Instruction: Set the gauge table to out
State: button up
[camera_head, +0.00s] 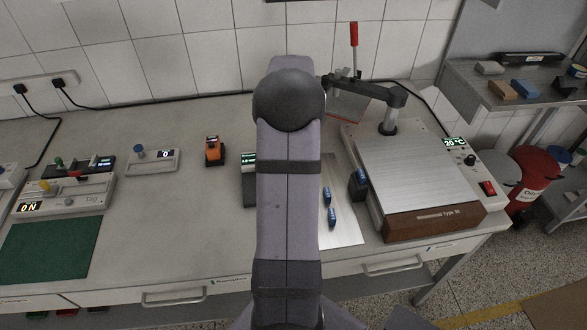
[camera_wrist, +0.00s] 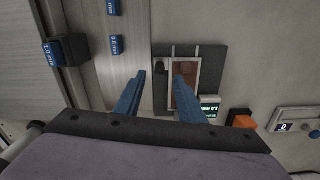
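The likely gauge table is a dark flat fixture (camera_wrist: 213,62) with two pale rails, a reddish-brown plate (camera_wrist: 190,71) and a small black knob (camera_wrist: 159,69). A lit display (camera_wrist: 209,109) sits beside it. My gripper (camera_wrist: 160,76) has two blue fingers, spread apart with nothing held between them. Its fingertips overlap the fixture in the wrist view, near the knob and plate; I cannot tell whether they touch it. In the head view my arm hides the gripper and most of the fixture; only its left edge (camera_head: 249,190) shows.
Small blue labelled blocks (camera_head: 327,195) lie on a pale metal sheet (camera_head: 345,236), beside a larger dark block (camera_head: 358,184). A heated plate machine (camera_head: 415,175) with a red-handled lever (camera_head: 354,36) stands right. An orange device (camera_head: 214,151) and a green mat (camera_head: 50,248) are left.

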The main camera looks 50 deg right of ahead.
jog(key=shift+f+p, duration=1.15)
jog(key=shift+f, duration=2.5)
grip_shut()
